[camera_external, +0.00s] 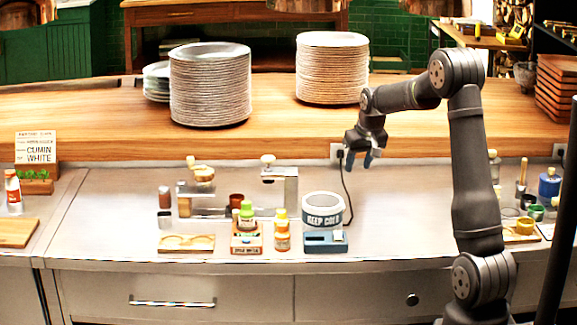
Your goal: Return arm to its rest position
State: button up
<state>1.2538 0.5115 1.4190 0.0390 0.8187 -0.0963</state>
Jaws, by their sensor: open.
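My gripper (362,163) is in the camera_external view, right of the middle. It hangs from my dark grey arm above the back part of the steel counter (400,220). Its fingers point down and are apart, with nothing visible between them. My arm rises from the lower right, bends at the elbow and reaches left. The gripper is above and to the right of the white round tub marked KEEP COLD (323,209), apart from it.
Small bottles (246,213) and a wooden tray (186,243) stand left of the tub. Two tall plate stacks, left (210,85) and right (332,68), stand on the wooden shelf behind. Jars (549,185) crowd the right end. The counter between tub and arm is clear.

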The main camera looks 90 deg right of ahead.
jog(key=s+a+r+n+t, duration=0.15)
jog(key=a+r+n, duration=0.25)
jog(key=a+r, duration=0.7)
jog(key=w+a+f+y, duration=0.1)
jog(key=w+a+f, duration=0.1)
jog(key=w+f, duration=0.5)
jog(key=shift+w+a+f, duration=0.2)
jog(key=shift+w+a, duration=0.05)
jog(key=shift+w, duration=1.8)
jog(key=shift+o, duration=0.2)
